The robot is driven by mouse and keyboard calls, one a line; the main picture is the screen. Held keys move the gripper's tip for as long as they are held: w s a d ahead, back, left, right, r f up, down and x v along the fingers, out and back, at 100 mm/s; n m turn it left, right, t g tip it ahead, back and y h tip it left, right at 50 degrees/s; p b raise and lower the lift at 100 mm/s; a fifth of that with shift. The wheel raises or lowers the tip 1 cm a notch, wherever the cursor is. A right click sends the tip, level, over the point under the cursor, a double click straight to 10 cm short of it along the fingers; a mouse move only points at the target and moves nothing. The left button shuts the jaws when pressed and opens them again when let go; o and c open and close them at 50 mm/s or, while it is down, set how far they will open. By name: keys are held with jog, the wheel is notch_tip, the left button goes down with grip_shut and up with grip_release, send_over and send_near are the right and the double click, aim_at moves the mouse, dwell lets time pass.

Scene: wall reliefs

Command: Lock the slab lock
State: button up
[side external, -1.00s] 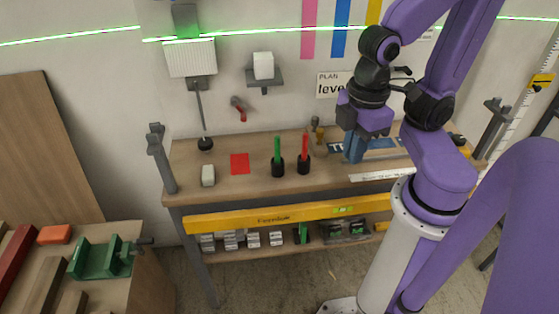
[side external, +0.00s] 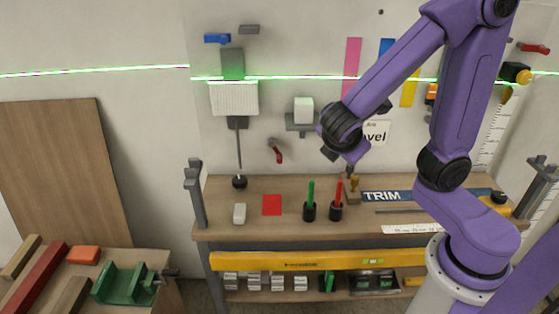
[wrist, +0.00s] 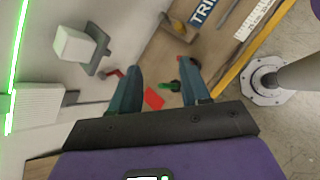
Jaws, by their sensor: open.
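No part is labelled as the slab lock, so I cannot tell for certain which it is. A small red lever (side external: 276,150) sits on the wall below a grey bracket with a white block (side external: 303,110). It also shows in the wrist view (wrist: 113,73), just left of my left finger.
A wooden panel (side external: 62,180) leans at left.

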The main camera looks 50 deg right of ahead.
aim_at(280, 160)
jog(key=w+a+r+n+t+h, duration=0.1)
jog(key=w+a+n+t+h, duration=0.4)
jog(key=w+n+t, duration=0.65)
jog(key=f+g, duration=0.1)
jog(key=f, duration=0.5)
jog(key=w+f+m, duration=0.1)
jog(key=f, duration=0.6)
jog(key=f+m+g, duration=0.1)
jog(key=f, duration=0.6)
jog(key=shift+w+a+f+g+y, duration=0.1)
jog(key=shift+w+a+g+y, duration=0.25)
jog(key=shift+a+y, duration=0.05)
jog(key=x, duration=1.7)
jog(key=shift+w+d+f, duration=0.1)
jog(key=shift+d+f, duration=0.05)
grip_shut()
